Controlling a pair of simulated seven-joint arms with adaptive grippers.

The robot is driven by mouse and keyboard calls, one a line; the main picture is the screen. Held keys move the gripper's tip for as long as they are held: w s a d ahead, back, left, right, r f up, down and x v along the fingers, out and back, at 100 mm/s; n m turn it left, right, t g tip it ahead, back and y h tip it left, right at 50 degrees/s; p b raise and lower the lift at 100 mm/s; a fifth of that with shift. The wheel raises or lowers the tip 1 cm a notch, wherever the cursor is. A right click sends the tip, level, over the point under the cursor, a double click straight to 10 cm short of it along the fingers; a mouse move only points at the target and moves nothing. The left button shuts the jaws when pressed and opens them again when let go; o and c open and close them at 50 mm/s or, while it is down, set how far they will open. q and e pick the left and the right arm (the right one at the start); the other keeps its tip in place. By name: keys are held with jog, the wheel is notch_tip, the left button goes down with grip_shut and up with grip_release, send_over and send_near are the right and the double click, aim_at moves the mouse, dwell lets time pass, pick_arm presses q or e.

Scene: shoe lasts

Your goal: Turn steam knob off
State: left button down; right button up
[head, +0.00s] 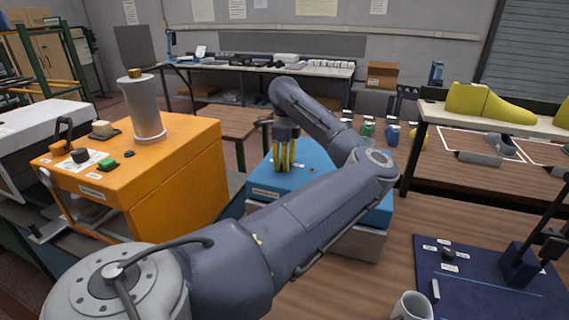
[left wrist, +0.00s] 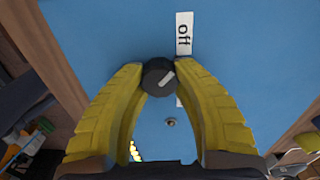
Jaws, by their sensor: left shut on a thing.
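The steam knob (left wrist: 157,86) is a small round dark knob with a light pointer mark, on a blue surface. In the left wrist view it sits between the tips of my left gripper (left wrist: 159,78), whose yellow fingers are shut on it from both sides. The pointer mark slants toward the upper right. A white label reading "off" (left wrist: 183,35) is just above and right of the knob. In the head view my left gripper (head: 284,168) points down onto the blue-topped box (head: 262,180); the knob is hidden there. My right gripper is not in view.
An orange machine (head: 180,175) with a metal cylinder (head: 145,108) stands left of the box. A white mug (head: 411,306) and a navy panel (head: 480,285) are at the right front. Yellow shoe lasts (head: 488,103) lie on a shelf at the right.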

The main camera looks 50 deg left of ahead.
pick_arm(q)
jog(key=shift+d+f, duration=0.1)
jog(key=shift+d, duration=0.05)
jog(key=c, duration=0.9)
grip_release()
jog(key=shift+w, duration=0.1)
jog(key=shift+r, duration=0.2)
notch_tip(320, 180, up, 12)
jog(key=shift+f, duration=0.1)
